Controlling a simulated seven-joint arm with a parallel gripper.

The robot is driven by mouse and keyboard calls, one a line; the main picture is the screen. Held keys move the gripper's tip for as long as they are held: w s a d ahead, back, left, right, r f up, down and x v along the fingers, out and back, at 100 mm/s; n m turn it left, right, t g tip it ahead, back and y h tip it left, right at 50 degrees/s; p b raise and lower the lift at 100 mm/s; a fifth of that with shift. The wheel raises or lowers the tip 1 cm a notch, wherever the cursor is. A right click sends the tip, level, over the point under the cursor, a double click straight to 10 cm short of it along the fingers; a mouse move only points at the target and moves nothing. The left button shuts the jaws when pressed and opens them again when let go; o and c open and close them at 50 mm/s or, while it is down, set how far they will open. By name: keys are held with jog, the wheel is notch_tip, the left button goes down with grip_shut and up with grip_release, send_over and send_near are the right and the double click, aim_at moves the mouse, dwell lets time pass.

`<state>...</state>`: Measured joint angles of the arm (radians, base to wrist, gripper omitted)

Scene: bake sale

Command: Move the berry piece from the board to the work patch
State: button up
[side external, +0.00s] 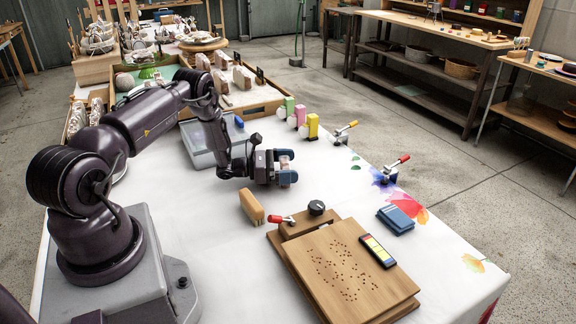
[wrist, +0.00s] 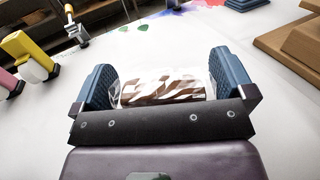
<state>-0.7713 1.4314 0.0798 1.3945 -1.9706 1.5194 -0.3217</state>
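My gripper (side external: 286,167) is above the white table, left of and behind the wooden board (side external: 330,262). In the wrist view its blue fingers (wrist: 162,85) press on both ends of a brown-and-white striped piece (wrist: 160,90) in a clear wrapper. I cannot tell if this is the berry piece. The board carries a pattern of small dark dots and a flat bar (side external: 377,251) with yellow, blue and red parts at its right edge. No other berry piece is plainly seen on it. I cannot tell which area is the work patch.
A wooden brush-like block (side external: 252,207) and a red-handled clamp (side external: 281,219) are near the board. A folded blue stack (side external: 395,219) lies behind it. A grey bin (side external: 200,150) and several coloured blocks (side external: 300,117) stand farther back.

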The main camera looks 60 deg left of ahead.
jog(key=shift+r, duration=0.15)
jog(key=v, duration=1.1)
jog(key=shift+s+a, duration=0.15)
jog(key=shift+s, duration=0.15)
jog(key=w+d+r+m+g+h, duration=0.1)
jog(key=d+r+m+g+h, duration=0.1)
jog(key=d+r+m+g, duration=0.55)
jog(key=w+d+r+m+g+h, duration=0.2)
jog(key=d+r+m+g, duration=0.3)
jog(key=d+r+m, duration=0.5)
jog(key=s+d+r+m+t+y, duration=0.1)
jog(key=s+d+r+m+y, duration=0.9)
jog(key=s+r+m, duration=0.4)
jog(key=s+d, duration=0.1)
jog(key=s, duration=0.1)
jog(key=shift+s+d+r+y, duration=0.15)
jog(key=shift+s+d+y, duration=0.1)
jog(key=shift+s+y, duration=0.15)
